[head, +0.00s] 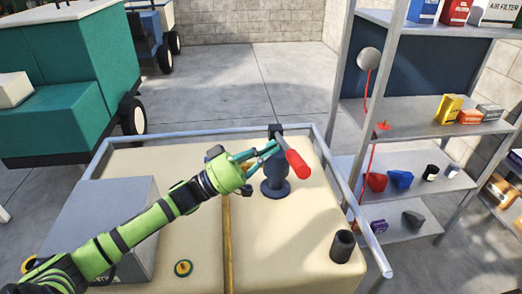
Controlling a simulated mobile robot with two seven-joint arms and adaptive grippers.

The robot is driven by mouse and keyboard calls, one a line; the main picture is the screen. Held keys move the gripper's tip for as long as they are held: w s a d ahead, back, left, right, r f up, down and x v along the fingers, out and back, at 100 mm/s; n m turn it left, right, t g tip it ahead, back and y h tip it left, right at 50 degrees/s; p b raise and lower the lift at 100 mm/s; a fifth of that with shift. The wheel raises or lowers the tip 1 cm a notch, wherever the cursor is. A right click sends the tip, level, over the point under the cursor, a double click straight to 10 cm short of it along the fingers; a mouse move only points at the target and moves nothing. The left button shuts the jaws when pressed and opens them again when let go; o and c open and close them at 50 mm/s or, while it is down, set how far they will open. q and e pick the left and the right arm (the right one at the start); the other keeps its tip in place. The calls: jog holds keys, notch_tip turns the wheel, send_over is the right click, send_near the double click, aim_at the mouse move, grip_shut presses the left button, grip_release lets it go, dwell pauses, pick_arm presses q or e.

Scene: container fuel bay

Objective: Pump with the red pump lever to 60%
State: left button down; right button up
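The red pump lever (297,164) has a red grip on a dark arm that rises to a dark pivot at the top of the pump. The dark blue-grey pump (275,187) stands on the cream tank top (290,230). The lever tilts down toward the front right. My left gripper (274,148) reaches in from the left with its teal fingers at the lever's dark arm, just left of the red grip. The fingertips overlap the lever, so whether they are closed on it or only touch it is unclear. My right gripper is not in view. No percentage reading shows.
A grey box (104,222) stands at the tank's left, beneath my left arm. A yellow-ringed cap (183,268) and a dark cylinder (343,246) are on the tank. A metal rail (348,185) borders it. Shelves (418,112) stand right; a green vehicle (60,70) stands left.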

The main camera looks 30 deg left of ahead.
aim_at(289, 159)
pick_arm(q)
jog(key=p+x, duration=0.2)
jog(key=x, duration=0.4)
jog(key=shift+w+d+r, duration=0.1)
jog(key=shift+d+r, duration=0.1)
jog(key=f, duration=0.1)
jog(key=s+f+p, duration=0.1)
jog(key=shift+f, duration=0.35)
jog(key=shift+s+f, duration=0.3)
jog(key=shift+f, duration=0.4)
